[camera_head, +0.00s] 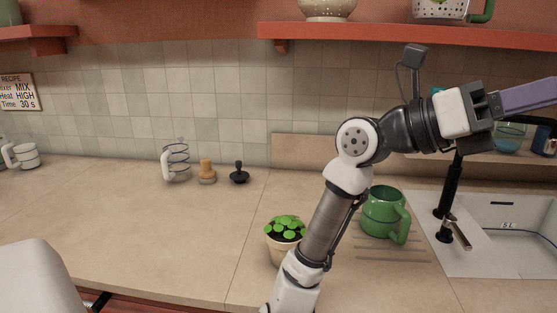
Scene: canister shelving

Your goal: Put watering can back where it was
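A green vessel with a side handle (380,212), which looks like the watering can, stands upright on the grooved counter left of the sink. Its handle faces right; I cannot make out a spout. My arm passes to its left and above it, apart from it in the picture. The end of my arm, with my gripper (525,97), is at the upper right, over the sink side. A purple bar extends from it past the right edge. The fingertips are out of frame, so I cannot see whether it holds anything.
A potted plant (285,232) stands beside my arm. The sink (513,225) with a black faucet (451,190) is at right.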

